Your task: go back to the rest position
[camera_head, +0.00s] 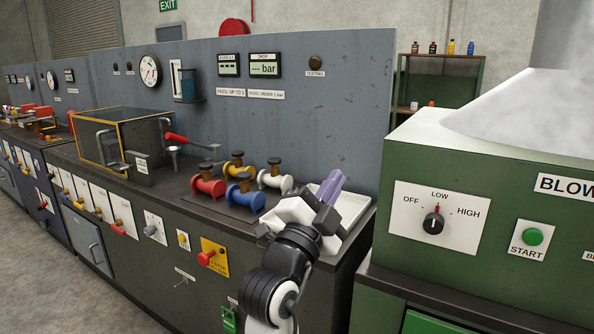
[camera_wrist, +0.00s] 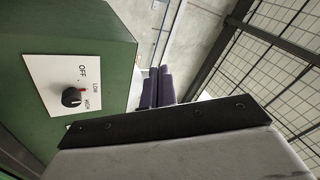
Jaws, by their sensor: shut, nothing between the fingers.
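My gripper (camera_head: 333,186) is at the right end of the dark bench top, in front of and above a white tray (camera_head: 358,209). Its purple fingers point up and lie together with nothing between them. In the wrist view the shut purple fingers (camera_wrist: 157,87) show beyond the dark edge of my gripper's body. Several flanged spools stand on the bench left of my gripper: a red one (camera_head: 208,187), a yellow one (camera_head: 240,170), a blue one (camera_head: 245,201) and a white one (camera_head: 274,180). My gripper and arm hide part of the tray.
A green blower cabinet (camera_head: 480,190) with an OFF-LOW-HIGH knob (camera_head: 433,222) and a green START button (camera_head: 533,236) stands close on the right. The knob also shows in the wrist view (camera_wrist: 72,97). A grey gauge panel (camera_head: 330,110) rises behind the bench. A clear guarded box (camera_head: 125,145) stands left.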

